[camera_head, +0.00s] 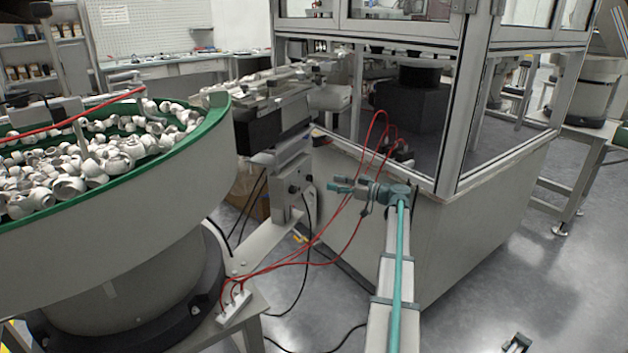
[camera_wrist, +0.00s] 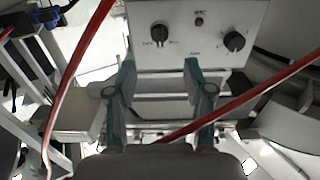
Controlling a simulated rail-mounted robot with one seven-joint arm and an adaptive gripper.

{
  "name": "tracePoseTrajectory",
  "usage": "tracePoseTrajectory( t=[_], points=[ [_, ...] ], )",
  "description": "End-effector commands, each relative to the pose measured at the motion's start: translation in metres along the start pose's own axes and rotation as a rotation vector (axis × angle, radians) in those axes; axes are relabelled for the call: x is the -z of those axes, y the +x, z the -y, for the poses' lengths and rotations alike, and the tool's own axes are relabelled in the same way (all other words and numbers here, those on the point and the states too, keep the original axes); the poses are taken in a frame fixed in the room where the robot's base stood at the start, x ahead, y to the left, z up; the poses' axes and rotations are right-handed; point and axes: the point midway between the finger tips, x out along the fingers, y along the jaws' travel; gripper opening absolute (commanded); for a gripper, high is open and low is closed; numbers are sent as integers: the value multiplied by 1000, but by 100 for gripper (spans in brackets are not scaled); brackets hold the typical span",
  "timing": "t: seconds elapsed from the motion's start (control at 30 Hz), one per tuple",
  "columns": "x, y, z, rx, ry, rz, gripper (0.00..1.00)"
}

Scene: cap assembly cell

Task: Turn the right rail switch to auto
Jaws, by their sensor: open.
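A light grey control box (camera_head: 283,200) stands under the rail, left of my gripper (camera_head: 338,185). In the wrist view its panel (camera_wrist: 185,53) carries a left black knob (camera_wrist: 160,32), a right black knob (camera_wrist: 234,41) and a small red part (camera_wrist: 199,21) between them. The right knob's white mark looks slanted; the lettering is too small to read surely. My gripper (camera_wrist: 159,74) also shows in the wrist view, with its teal fingers spread apart and nothing between them. The fingertips lie below the knobs in that picture, apart from both knobs.
Red cables (camera_head: 330,215) loop around my gripper and cross the wrist view (camera_wrist: 80,75). A green-rimmed bowl feeder (camera_head: 120,225) full of white caps stands at the left. A glazed machine enclosure (camera_head: 480,215) stands close at the right. The grey floor (camera_head: 500,270) is mostly clear.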

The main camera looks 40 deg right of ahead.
Motion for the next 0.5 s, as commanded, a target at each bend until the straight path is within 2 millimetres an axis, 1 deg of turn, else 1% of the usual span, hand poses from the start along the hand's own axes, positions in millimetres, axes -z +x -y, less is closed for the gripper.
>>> tracePoseTrajectory(
  t=[0.1,0.3,0.4,0.5],
  points=[
    [-1,22,0,3,1,1,52],
    [-1,56,-1,1,2,1,52],
    [-1,69,0,2,2,1,52],
    [-1,78,-1,0,3,1,52]
  ],
)
